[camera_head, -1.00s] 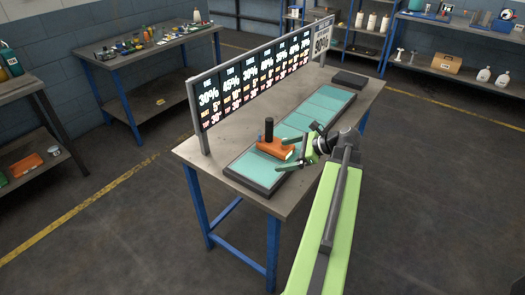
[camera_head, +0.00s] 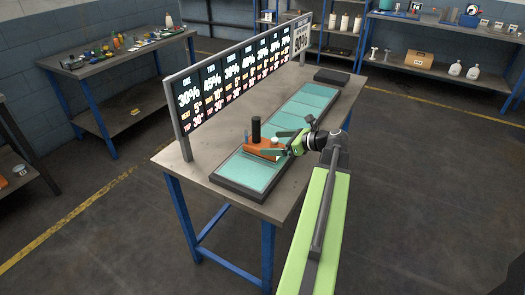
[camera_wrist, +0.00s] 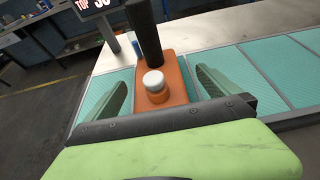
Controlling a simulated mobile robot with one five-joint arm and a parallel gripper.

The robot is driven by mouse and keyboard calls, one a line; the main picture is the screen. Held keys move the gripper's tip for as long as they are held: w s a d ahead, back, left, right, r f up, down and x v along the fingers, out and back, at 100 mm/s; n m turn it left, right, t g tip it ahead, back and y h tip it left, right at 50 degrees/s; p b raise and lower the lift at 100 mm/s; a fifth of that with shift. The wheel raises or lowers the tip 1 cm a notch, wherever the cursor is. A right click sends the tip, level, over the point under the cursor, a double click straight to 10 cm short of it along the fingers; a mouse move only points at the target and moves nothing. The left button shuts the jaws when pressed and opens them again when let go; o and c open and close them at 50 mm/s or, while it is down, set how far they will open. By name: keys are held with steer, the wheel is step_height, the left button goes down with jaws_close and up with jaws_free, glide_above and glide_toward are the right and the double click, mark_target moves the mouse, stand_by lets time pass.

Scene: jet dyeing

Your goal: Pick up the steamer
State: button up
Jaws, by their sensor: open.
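The steamer (camera_head: 264,143) has an orange body with an upright black handle and a pale round cap. It sits at the near end of a long tray of teal panels (camera_head: 238,180) on the table. In the wrist view the steamer (camera_wrist: 178,75) is straight ahead, its cap facing me. My gripper (camera_wrist: 161,80) is open, with one green finger on each side of the orange body. A gap shows on both sides. The head view also shows my gripper (camera_head: 262,147) at the steamer, its fingers partly covering the body. Finger contact cannot be seen.
A long display board (camera_head: 240,78) stands along the table's (camera_head: 185,158) far-left edge, close behind the steamer. A dark block (camera_head: 332,76) lies at the tray's far end. Other benches and shelves stand along the walls. The floor right of the table is clear.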

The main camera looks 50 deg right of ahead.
mark_target(265, 144)
steer(key=shift+w+a+f, duration=0.1)
steer(key=shift+w+f, duration=0.05)
steer(key=shift+w, duration=0.2)
steer(key=b+x, duration=0.2)
steer(key=x, duration=0.3)
steer(key=shift+a+f, duration=0.2)
steer(key=shift+a, duration=0.05)
steer(key=shift+r, duration=0.1)
steer(key=c, duration=2.1)
